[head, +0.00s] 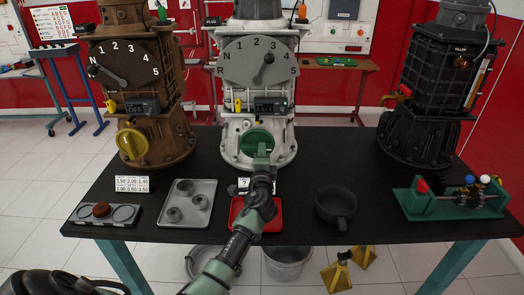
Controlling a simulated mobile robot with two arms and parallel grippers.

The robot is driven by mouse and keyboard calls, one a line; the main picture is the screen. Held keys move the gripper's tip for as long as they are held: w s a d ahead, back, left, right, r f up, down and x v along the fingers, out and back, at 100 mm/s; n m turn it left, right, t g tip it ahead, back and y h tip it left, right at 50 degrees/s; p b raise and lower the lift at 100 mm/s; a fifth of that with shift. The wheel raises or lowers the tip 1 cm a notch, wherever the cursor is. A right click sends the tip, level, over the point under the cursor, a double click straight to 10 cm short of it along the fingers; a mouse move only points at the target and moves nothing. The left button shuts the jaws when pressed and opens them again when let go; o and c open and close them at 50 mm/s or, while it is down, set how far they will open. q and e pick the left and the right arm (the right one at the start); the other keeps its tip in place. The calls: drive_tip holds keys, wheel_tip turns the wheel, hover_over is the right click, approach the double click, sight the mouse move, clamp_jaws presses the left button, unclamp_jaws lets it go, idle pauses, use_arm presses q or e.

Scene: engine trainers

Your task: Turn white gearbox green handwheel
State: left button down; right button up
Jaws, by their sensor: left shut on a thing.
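The white gearbox (230,122) stands upright at the back middle of the black table. Its green handwheel (250,138) is low on the front face. My left gripper (262,151) reaches up from below and is shut on the lower right part of the handwheel, hiding some of it. Above the wheel, the gearbox has a grey dial plate (245,70) marked N, R and numbers, with a dark pointer lever (263,68) tilted to the upper right. My right gripper is not in view.
A brown gearbox (170,120) with a yellow handwheel (132,142) stands left, a black gearbox (420,110) right.

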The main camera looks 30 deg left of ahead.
use_arm(q)
drive_tip(key=shift+a+r+m, duration=0.1)
drive_tip(key=shift+a+m, duration=0.15)
drive_tip(key=shift+m, duration=0.85)
drive_tip(key=shift+r, duration=0.1)
drive_tip(key=c, duration=1.4)
unclamp_jaws()
drive_tip(key=shift+a, duration=0.1)
drive_tip(key=shift+o, duration=0.2)
drive_tip(key=v, duration=0.7)
drive_tip(key=shift+s+d+f, duration=0.25)
drive_tip(key=shift+f, duration=0.05)
